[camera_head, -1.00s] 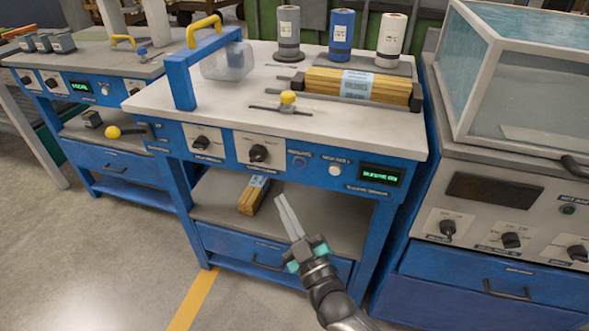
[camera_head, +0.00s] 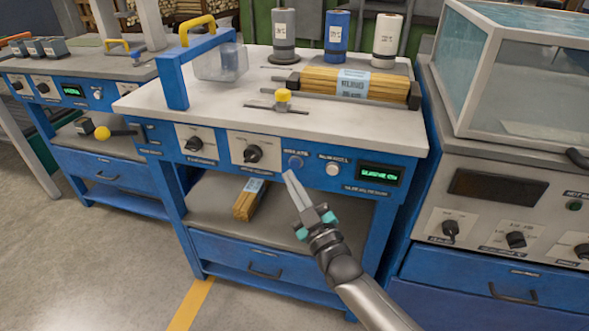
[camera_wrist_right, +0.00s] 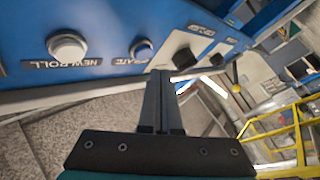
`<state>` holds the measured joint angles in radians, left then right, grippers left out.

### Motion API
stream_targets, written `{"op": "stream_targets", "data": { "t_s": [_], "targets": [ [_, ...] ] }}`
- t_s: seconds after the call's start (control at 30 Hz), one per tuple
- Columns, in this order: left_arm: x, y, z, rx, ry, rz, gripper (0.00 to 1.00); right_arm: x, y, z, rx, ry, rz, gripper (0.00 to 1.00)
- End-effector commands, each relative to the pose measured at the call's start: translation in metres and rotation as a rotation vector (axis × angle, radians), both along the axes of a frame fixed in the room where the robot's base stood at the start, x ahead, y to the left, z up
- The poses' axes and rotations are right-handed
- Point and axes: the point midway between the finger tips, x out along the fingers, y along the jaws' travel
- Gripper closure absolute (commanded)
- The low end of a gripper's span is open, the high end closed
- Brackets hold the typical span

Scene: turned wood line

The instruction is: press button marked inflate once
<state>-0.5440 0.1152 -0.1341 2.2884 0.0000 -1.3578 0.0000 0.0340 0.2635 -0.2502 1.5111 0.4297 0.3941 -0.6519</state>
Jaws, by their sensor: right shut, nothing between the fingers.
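A small blue round button (camera_head: 295,161) sits on the blue front panel of the middle bench. It also shows in the right wrist view (camera_wrist_right: 141,49), where its label is partly legible and ends in letters like "ATE". A white round button (camera_head: 332,169) sits to its right; in the right wrist view this white button (camera_wrist_right: 67,46) is labelled "NEW ROLL". My right gripper (camera_head: 290,175) is shut and empty. Its fingertips appear just below the blue button in the head view; whether they touch the panel is unclear. My left gripper is not in view.
Two black knobs, one of them here (camera_head: 253,153), are left of the buttons. A green-lit display (camera_head: 380,174) is to their right. The bench top (camera_head: 220,105) overhangs the panel. A lower shelf (camera_head: 285,220) holds a wrapped wood bundle (camera_head: 249,199).

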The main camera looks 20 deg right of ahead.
Motion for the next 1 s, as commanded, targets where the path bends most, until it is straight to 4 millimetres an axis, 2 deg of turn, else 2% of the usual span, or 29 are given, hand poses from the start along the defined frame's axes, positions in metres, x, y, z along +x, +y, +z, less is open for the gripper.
{"op": "stream_targets", "data": {
  "t_s": [0.23,1.0],
  "targets": [
    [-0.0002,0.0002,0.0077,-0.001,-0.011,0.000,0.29,0.0076,-0.0055,0.0005,-0.001,-0.001,-0.001,1.00],
    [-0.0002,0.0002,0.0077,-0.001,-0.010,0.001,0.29,0.0074,-0.0052,0.0004,-0.001,0.000,0.000,1.00]
  ]
}}
